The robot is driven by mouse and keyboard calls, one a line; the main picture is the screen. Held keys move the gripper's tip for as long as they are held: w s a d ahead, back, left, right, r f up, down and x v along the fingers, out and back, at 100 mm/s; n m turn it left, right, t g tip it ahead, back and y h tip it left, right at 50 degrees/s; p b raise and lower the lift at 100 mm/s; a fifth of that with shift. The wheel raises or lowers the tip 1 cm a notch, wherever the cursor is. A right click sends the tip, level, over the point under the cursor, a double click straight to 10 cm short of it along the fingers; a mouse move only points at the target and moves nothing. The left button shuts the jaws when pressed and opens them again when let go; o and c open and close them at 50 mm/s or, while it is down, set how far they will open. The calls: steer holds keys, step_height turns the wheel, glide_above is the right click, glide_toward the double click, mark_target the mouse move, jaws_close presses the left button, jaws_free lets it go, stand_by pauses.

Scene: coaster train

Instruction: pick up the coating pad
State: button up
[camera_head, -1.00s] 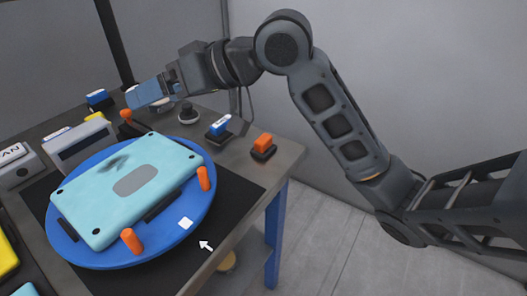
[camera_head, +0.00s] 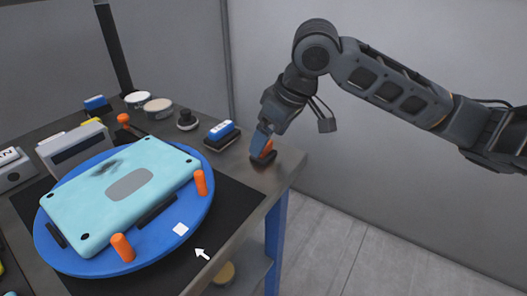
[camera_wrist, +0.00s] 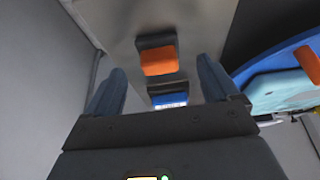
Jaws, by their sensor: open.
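An orange-topped block with a dark base (camera_head: 264,158) stands near the right corner of the table. A blue-and-white block on a dark holder (camera_head: 221,133) stands behind it to the left. No readable label tells which is the coating pad. My gripper (camera_head: 259,146) is at the orange-topped block and partly hides it. In the wrist view the orange-topped block (camera_wrist: 158,61) shows ahead, between the lines of my two spread blue fingers, with nothing held. The blue-and-white block (camera_wrist: 170,100) also shows between the fingers. Contact with the orange-topped block cannot be told.
A blue turntable (camera_head: 190,237) carries a light-blue panel (camera_head: 83,212) with a dark smudge, and orange pegs (camera_head: 122,247) stand at its edge. A grey wall is beyond the table's right edge.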

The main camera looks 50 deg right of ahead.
steer(key=x, duration=0.4)
steer(key=shift+w, duration=0.15)
steer(key=shift+c, duration=0.2)
steer(key=c, duration=1.2)
